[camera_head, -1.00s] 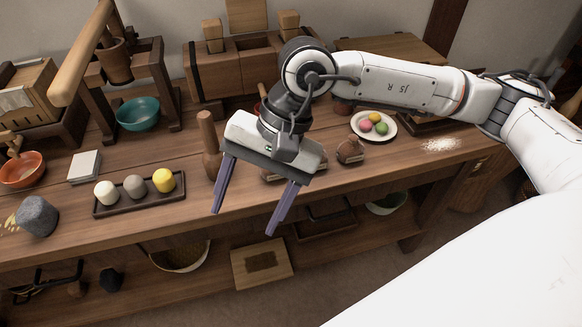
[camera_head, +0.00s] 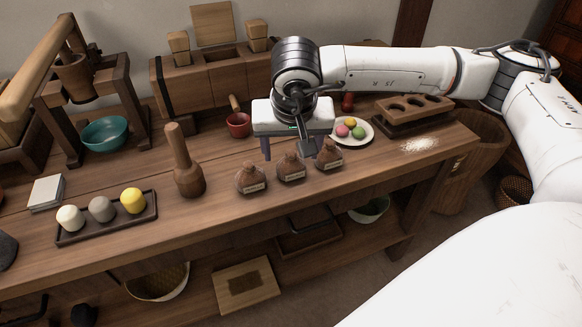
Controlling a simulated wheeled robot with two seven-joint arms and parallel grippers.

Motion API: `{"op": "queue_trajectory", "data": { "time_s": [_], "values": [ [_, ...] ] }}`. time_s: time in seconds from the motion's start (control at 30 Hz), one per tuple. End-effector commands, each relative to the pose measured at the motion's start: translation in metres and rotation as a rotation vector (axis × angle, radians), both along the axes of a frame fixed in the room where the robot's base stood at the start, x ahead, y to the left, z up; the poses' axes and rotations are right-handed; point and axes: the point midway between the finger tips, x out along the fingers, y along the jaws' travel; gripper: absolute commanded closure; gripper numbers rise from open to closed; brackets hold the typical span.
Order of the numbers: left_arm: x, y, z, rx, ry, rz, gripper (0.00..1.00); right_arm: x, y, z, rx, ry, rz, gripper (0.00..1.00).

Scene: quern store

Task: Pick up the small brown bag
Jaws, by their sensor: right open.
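Three small brown bags with pale labels stand in a row near the front of the wooden bench: a left one (camera_head: 251,180), a middle one (camera_head: 291,168) and a right one (camera_head: 328,155). They look alike. My right gripper (camera_head: 286,156) is open, pointing down, just above and behind the middle bag as seen from here. Its two dark fingers are apart and partly hidden by the bags' tops. Nothing is seen between them, and I cannot tell whether they touch a bag. My left gripper is not in view.
A wooden pestle (camera_head: 185,165) stands left of the bags. A plate (camera_head: 365,133) of coloured balls and a holed wooden rack (camera_head: 412,112) are to the right. A red cup (camera_head: 238,125) is behind. A tray (camera_head: 150,213) with three balls lies left. The bench front before the bags is clear.

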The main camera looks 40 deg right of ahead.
Motion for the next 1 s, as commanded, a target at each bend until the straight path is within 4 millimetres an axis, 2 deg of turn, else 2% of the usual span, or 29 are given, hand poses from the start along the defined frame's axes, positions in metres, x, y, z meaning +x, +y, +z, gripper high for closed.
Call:
{"op": "queue_trajectory", "data": {
  "time_s": [0.03,0.13,0.43,0.47,0.6,0.67,0.87,0.9,1.0],
  "values": [
    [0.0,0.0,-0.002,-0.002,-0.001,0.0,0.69,0.003,-0.001,-0.01,-0.001,0.002,0.0,0.35],
    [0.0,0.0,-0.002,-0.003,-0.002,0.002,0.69,0.007,-0.003,-0.02,0.0,0.001,0.0,0.35],
    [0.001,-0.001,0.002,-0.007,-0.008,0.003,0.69,0.009,-0.005,-0.025,0.001,0.0,0.0,0.35],
    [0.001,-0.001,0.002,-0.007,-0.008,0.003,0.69,0.009,-0.004,-0.025,0.001,0.0,0.0,0.37],
    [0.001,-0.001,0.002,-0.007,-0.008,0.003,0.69,0.009,-0.004,-0.025,0.001,0.0,0.0,0.61],
    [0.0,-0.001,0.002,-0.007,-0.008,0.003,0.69,0.009,-0.004,-0.025,0.001,0.0,0.0,0.69],
    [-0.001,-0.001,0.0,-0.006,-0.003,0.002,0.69,0.009,-0.004,-0.024,0.002,-0.001,0.001,0.7],
    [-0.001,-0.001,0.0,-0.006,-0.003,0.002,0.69,0.009,-0.004,-0.022,0.001,-0.002,0.0,0.74],
    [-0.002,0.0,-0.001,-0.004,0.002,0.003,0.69,0.01,-0.004,-0.012,0.002,-0.004,0.001,0.74]
  ]
}}
